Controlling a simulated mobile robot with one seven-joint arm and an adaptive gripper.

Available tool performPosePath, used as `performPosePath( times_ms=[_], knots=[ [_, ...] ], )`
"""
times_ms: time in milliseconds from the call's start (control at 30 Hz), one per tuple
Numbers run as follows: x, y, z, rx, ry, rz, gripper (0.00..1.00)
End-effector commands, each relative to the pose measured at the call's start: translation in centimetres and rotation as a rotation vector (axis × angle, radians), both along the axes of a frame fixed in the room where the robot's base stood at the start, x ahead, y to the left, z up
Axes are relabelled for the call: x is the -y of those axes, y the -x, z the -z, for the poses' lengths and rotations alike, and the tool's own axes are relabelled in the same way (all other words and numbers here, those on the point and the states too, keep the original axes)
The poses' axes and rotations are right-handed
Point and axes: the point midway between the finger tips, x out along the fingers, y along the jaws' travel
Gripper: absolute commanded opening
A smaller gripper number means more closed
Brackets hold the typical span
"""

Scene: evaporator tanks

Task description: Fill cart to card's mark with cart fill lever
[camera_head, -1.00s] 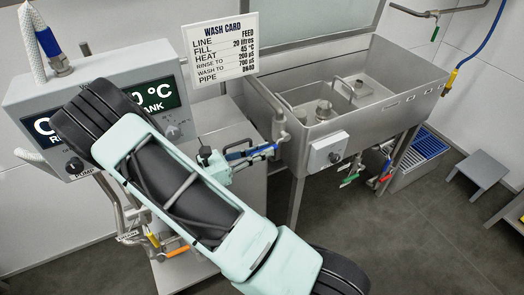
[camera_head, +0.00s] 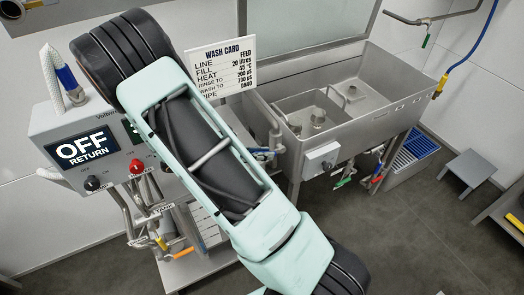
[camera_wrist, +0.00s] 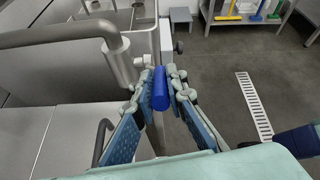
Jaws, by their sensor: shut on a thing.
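In the wrist view my gripper (camera_wrist: 161,84) is shut on a blue lever handle (camera_wrist: 160,96), beside a grey pipe fitting (camera_wrist: 120,62). I cannot read a label on this lever. In the head view my arm hides most of the gripper, and the lever shows only in part, left of the steel sink. The white wash card (camera_head: 222,75) stands behind my arm and reads line feed, fill 20 litres, heat 45 °C. The cart's control box (camera_head: 105,130) shows "OFF RETURN" on its left display (camera_head: 82,148). My arm covers most of the tank display beside it. No water level shows.
The steel sink (camera_head: 385,85) stands behind and to the right, with green and red valve handles below. A grey stool (camera_head: 470,170) stands at right. Yellow and orange handles (camera_head: 182,253) are under the control box.

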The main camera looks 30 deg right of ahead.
Motion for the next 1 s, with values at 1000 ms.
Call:
performPosePath(
  times_ms=[1000],
  knots=[
    [-3.9, 0.0, -1.9, 0.003, -0.002, -0.004, 0.3]
  ],
)
